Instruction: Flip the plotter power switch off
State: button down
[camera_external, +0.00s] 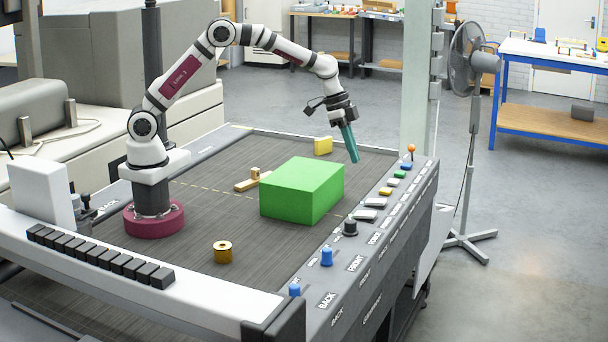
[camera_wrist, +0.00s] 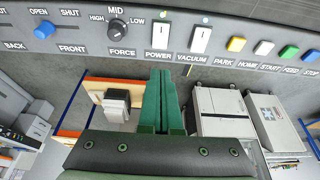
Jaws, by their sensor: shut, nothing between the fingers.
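The power switch (camera_wrist: 160,37) is a white rocker in a dark frame on the grey control panel, above the POWER label in the wrist view. A small greenish light shows just above it. In the external view it seems to be the pale rocker (camera_external: 366,215) beside the black knob. The similar vacuum switch (camera_wrist: 201,39) sits to its right in the wrist view. My gripper (camera_external: 354,160) has teal fingers, shut and empty, pointing down above the bed near the panel. The closed fingertips (camera_wrist: 160,72) appear just below the POWER label, apart from the switch.
A green box (camera_external: 300,190) stands on the bed left of the panel. The black force knob (camera_wrist: 116,27) and coloured buttons (camera_wrist: 236,45) flank the switches. A yellow block (camera_external: 323,145), wooden piece (camera_external: 250,182) and brass spool (camera_external: 222,252) lie on the bed.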

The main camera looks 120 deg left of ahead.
aim_at(370, 213)
jog(key=shift+w, duration=0.2)
jog(key=x, duration=1.4)
jog(key=shift+s, duration=0.35)
jog(key=shift+w+f, duration=0.15)
jog(key=shift+f, duration=0.2)
jog(key=shift+s, duration=0.9)
jog(key=shift+r, duration=0.1)
